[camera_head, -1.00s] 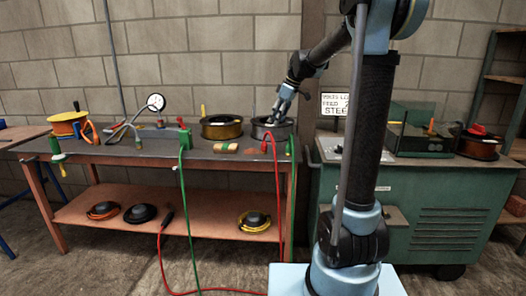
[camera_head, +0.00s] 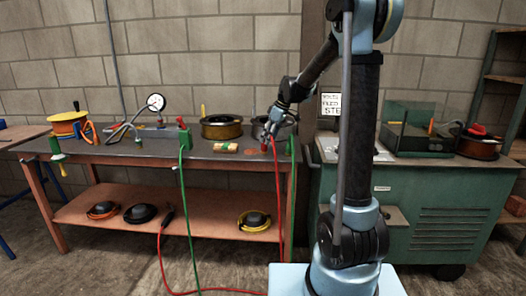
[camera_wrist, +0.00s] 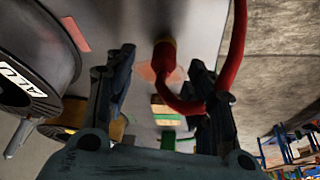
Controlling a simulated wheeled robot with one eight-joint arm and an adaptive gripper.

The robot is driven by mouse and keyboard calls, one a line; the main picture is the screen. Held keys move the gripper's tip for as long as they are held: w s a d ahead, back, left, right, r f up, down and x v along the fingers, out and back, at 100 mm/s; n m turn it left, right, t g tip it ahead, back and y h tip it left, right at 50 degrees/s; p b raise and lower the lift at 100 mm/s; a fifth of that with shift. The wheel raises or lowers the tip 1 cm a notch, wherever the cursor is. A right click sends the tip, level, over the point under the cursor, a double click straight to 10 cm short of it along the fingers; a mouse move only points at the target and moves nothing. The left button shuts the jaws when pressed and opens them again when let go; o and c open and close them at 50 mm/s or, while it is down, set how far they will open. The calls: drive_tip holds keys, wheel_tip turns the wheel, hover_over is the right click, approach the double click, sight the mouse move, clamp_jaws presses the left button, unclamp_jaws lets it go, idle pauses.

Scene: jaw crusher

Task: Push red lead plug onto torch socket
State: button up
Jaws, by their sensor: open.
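The red lead (camera_head: 277,190) rises from the floor to the right front of the bench, where its upper end is by my gripper (camera_head: 271,139). In the wrist view my gripper (camera_wrist: 160,78) is open. A red plug-like end (camera_wrist: 165,54) shows beyond and between the fingers, and the red lead (camera_wrist: 230,65) curves past the right finger, close to it. I cannot tell whether they touch. A dark handle with a red end (camera_head: 168,216), on the lower shelf, meets the other end of the red lead. I cannot pick out the torch socket with certainty.
Wire spools (camera_head: 221,127) stand at the back of the bench (camera_head: 130,150), one of them close behind my gripper. A small block (camera_head: 226,147) lies left of my gripper. A green lead (camera_head: 184,190) hangs over the front edge. A green cabinet (camera_head: 430,195) stands right.

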sight(264, 145)
drive_tip(key=shift+x, duration=2.6)
drive_tip(key=shift+s+a, duration=0.1)
drive_tip(key=shift+a, duration=0.05)
drive_tip(key=c, duration=1)
